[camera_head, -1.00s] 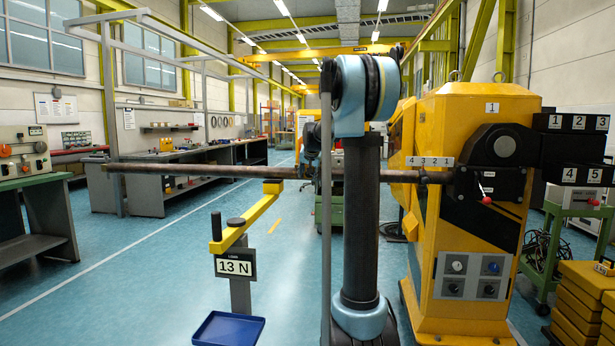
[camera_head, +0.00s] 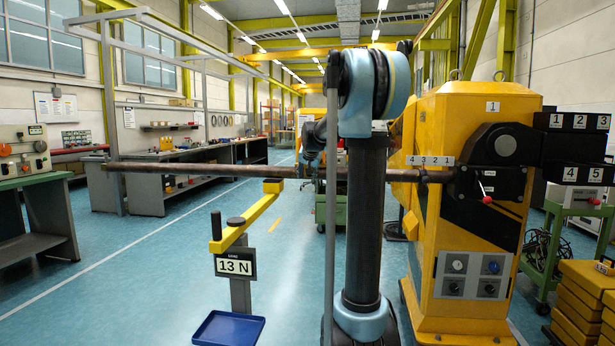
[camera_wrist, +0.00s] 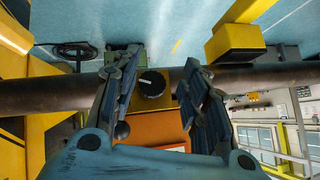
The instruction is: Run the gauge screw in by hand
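A round black knob (camera_wrist: 152,82) with a white mark shows between my fingers in the wrist view. It may be the gauge screw, but I cannot tell for sure. It sits by the long brown bar (camera_wrist: 60,95), above an orange block (camera_wrist: 150,130). My gripper (camera_wrist: 162,66) is open, with one finger on each side of the knob; I see no clear contact. In the head view the same bar (camera_head: 220,170) runs level into the yellow machine (camera_head: 470,210). There my own arm hides the gripper's fingers and the knob.
A yellow arm (camera_head: 250,222) with a 13 N sign (camera_head: 236,267) stands below the bar, and its end block (camera_wrist: 235,42) shows in the wrist view. A blue tray (camera_head: 228,328) lies beneath. Workbenches (camera_head: 150,185) stand at the left. The floor between is open.

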